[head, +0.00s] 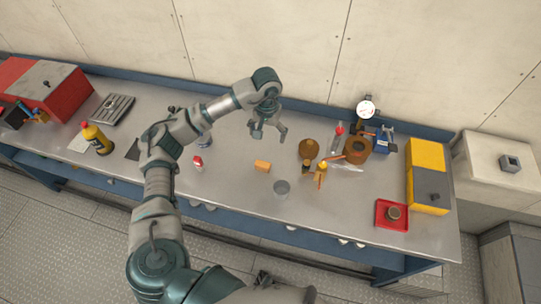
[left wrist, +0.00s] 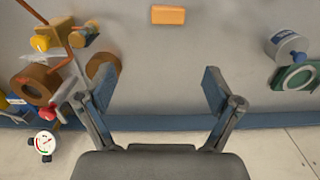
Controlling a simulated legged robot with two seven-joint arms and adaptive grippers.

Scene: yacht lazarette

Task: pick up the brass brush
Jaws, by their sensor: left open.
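I cannot pick out the brass brush with certainty. A small orange block (head: 262,166) lies on the bench in front of my left gripper; it also shows at the top of the left wrist view (left wrist: 168,15). A brown and yellow cluster of small items (head: 314,170) lies to its right, and a brush could be among them. My left gripper (head: 268,134) is open and empty over the bench, behind the orange block. Its two spread fingers show in the left wrist view (left wrist: 162,88) with bare bench between them. My right gripper is not clearly in view.
A brown disc (head: 309,149), a brown roll (head: 357,149) and a gauge (head: 366,108) stand to the right. A red tray (head: 391,216) and yellow box (head: 426,176) are farther right.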

